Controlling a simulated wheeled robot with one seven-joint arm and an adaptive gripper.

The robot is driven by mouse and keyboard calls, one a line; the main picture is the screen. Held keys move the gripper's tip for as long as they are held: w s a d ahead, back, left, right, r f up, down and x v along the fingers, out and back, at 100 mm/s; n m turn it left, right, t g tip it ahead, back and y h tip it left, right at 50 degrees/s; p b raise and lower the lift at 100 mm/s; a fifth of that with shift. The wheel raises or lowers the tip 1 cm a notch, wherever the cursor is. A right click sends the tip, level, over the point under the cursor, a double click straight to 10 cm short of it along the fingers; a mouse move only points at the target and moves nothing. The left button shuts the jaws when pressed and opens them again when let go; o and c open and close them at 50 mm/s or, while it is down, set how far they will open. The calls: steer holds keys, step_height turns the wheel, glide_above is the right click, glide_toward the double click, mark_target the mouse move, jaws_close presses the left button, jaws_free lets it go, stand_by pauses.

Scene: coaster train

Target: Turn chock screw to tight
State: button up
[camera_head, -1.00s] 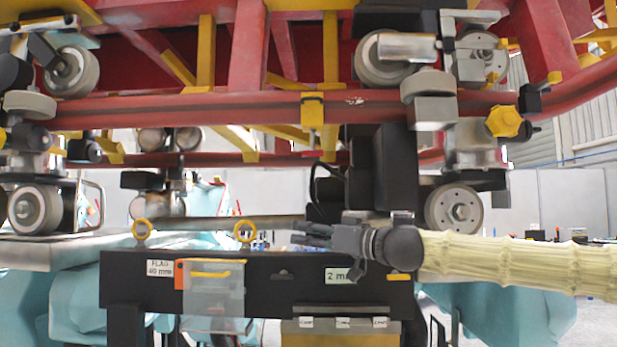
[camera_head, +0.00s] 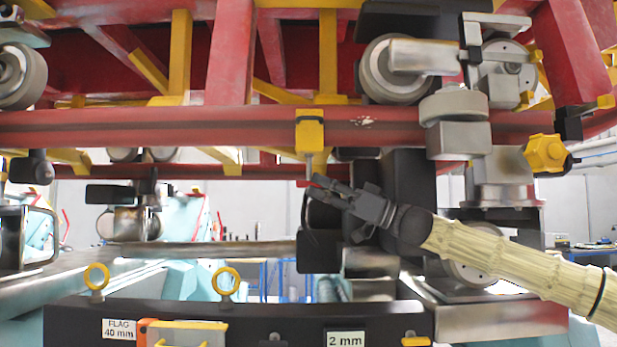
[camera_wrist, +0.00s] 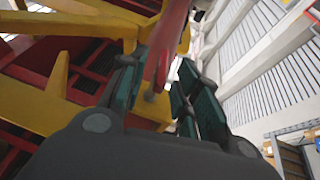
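A yellow chock (camera_head: 310,130) is on the red rail in the head view. A thin grey screw (camera_head: 309,166) hangs from its underside. My gripper (camera_head: 322,184) is just below and right of the screw's lower end, pointing up and left. In the wrist view the two dark fingers of my gripper (camera_wrist: 158,90) are apart, with the grey screw end (camera_wrist: 149,96) showing between them, farther off. I cannot tell whether a finger touches it. The screw's turn position is too small to read.
The red rail (camera_head: 130,128) runs across above my gripper. Wheels (camera_head: 393,68) and a yellow knob (camera_head: 546,153) are to the right. A black beam (camera_head: 275,320) with yellow rings (camera_head: 226,282) and labels is below. A black block (camera_head: 408,195) stands behind my arm.

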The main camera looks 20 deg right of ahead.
mark_target(310, 183)
steer(key=shift+p+x, duration=0.55)
steer(key=shift+x, duration=1)
jaws_close()
